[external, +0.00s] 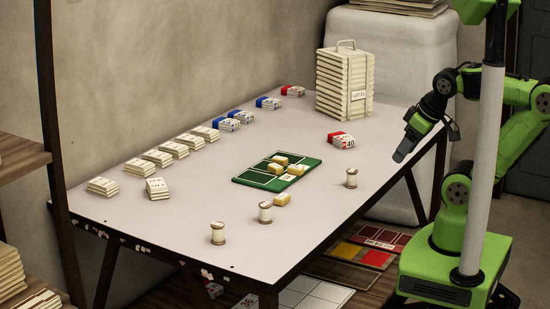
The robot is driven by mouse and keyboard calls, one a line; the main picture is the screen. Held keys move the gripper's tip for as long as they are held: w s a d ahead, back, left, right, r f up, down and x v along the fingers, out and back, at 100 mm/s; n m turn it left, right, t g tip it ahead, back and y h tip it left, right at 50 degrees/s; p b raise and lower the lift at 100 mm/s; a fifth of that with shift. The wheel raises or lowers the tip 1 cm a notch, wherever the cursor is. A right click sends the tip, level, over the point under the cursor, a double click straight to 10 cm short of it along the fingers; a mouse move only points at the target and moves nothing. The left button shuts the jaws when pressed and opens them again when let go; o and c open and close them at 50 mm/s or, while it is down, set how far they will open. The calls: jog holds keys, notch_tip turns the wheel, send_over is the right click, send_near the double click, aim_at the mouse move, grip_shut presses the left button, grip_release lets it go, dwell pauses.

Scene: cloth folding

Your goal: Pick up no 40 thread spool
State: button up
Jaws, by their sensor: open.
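Three pale thread spools stand upright along the near edge of the table (150,235). One spool (218,233) is nearest the front corner, a second spool (265,212) is a little to its right, and a third spool (351,178) stands further right. Their labels are too small to read, so I cannot tell which is no 40. My gripper (400,156) is open and empty. It points downward near the table's right edge, above and to the right of the third spool and apart from it.
A green mat (252,177) with several yellow blocks lies mid-table, and one yellow block (282,199) lies beside it. A red bundle (341,140) marked 40 lies near my gripper. Several folded cloth bundles line the wall side. A tall cream stack (345,82) stands at the back.

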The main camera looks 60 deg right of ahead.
jog(key=m+t+y+p, duration=0.5)
jog(key=m+t, duration=0.7)
jog(key=m, duration=2.1)
send_near(352, 179)
notch_tip(352, 179, up, 2)
jog(key=s+d, duration=0.2)
jog(key=s, duration=0.1)
jog(key=b+x, duration=0.1)
jog(key=x, duration=0.4)
jog(key=b+x, duration=0.1)
jog(key=x, duration=0.5)
jog(key=shift+d, duration=0.25)
jog(key=x, duration=0.1)
jog(key=b+x, duration=0.1)
jog(key=x, duration=0.3)
jog(key=shift+f+b, duration=0.3)
jog(key=shift+b, duration=0.05)
jog(key=shift+r, duration=0.1)
